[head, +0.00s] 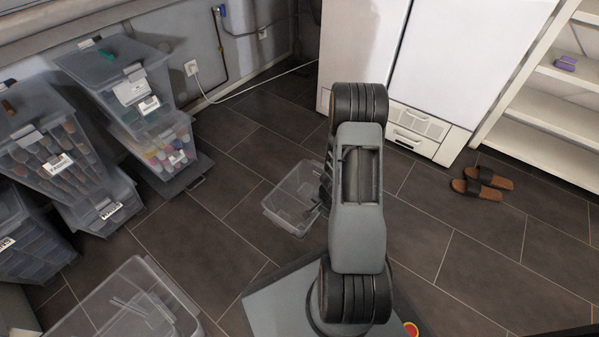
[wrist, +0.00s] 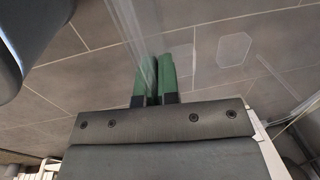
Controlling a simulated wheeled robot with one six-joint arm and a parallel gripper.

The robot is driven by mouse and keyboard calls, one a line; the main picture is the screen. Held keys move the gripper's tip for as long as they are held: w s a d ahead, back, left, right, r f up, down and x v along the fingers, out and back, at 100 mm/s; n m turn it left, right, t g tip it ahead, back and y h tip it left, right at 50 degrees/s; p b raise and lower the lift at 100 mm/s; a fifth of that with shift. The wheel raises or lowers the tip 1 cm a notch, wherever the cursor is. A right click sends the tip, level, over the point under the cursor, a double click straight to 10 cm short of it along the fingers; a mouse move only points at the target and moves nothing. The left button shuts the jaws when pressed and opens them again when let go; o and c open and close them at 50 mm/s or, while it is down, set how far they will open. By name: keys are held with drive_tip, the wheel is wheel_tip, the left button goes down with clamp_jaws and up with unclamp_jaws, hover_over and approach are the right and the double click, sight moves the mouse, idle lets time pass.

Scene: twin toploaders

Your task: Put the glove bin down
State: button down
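A clear, open-topped bin (head: 293,198), which I take to be the glove bin, is left of my arm in the head view. Its right side is partly hidden by my arm, and I see no clear contents. I cannot tell whether its base touches the floor. In the wrist view, my gripper (wrist: 154,80) has its two green fingers close together on a thin see-through wall, seemingly the bin's (wrist: 180,35). In the head view my arm hides most of the gripper.
Stacked clear bins (head: 125,85) stand at the left. Another clear bin (head: 130,300) is at the lower left. White cabinets (head: 440,60) stand behind, with white shelves (head: 550,100) and brown sandals (head: 482,183) at the right. Dark tiled floor (head: 240,130) is bare around the bin.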

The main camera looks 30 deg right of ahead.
drive_tip(key=w+a+r+n+g+p, duration=0.1)
drive_tip(key=w+a+r+n+p, duration=0.1)
drive_tip(key=w+a+r+n, duration=0.55)
drive_tip(key=w+a+r+n+p, duration=0.25)
drive_tip(key=a+r+n, duration=0.25)
drive_tip(key=a+r, duration=0.7)
drive_tip(key=s+d+r+p, duration=0.1)
drive_tip(key=r+p, duration=1.5)
drive_tip(key=p, duration=0.3)
drive_tip(key=s+d+r+p, duration=0.2)
drive_tip(key=r+p, duration=1.3)
drive_tip(key=p, duration=0.4)
drive_tip(key=shift+d+r+y, duration=0.15)
drive_tip(key=shift+r+y, duration=0.25)
